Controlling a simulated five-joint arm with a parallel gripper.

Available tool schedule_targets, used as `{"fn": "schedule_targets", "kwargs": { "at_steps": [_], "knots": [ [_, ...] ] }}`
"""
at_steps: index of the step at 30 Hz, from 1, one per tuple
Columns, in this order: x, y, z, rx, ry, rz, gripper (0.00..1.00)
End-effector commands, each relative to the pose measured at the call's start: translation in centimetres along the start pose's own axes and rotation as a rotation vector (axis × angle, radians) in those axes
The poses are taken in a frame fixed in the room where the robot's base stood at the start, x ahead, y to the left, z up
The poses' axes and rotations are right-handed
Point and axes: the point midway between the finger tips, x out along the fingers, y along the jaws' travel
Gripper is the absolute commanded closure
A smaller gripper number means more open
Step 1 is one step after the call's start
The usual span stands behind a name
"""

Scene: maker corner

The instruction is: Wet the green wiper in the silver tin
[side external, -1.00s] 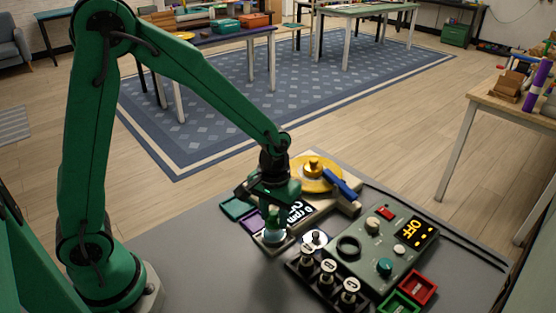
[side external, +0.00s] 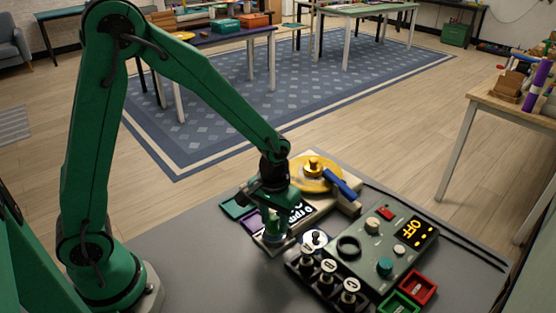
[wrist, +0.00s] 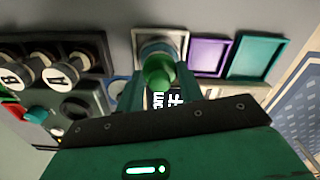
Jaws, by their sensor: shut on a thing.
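My gripper (side external: 272,212) points down at the near corner of the wooden base and is shut on the green wiper. In the wrist view the wiper's round green end (wrist: 158,72) shows between the fingers. The silver tin (wrist: 160,46) lies right beyond it, and its pale rim (side external: 275,240) shows under the fingers in the side view. The wiper's lower end is hidden, so I cannot tell how deep it is in the tin.
A purple tray (wrist: 208,57) and a teal tray (wrist: 256,58) stand beside the tin. A yellow disc (side external: 312,180) with a blue lever (side external: 343,184) is behind. A control box (side external: 375,250) reading OFF and a black rack of lettered pegs (side external: 328,268) stand right.

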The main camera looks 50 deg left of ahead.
Motion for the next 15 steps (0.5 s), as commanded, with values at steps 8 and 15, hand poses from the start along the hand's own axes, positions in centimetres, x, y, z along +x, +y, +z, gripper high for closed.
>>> {"fn": "schedule_targets", "kwargs": {
  "at_steps": [8,15],
  "knots": [
    [0.12,0.00,0.00,0.000,0.000,0.000,0.81],
    [0.33,0.00,0.00,0.000,-0.001,0.000,0.81]
  ]
}}
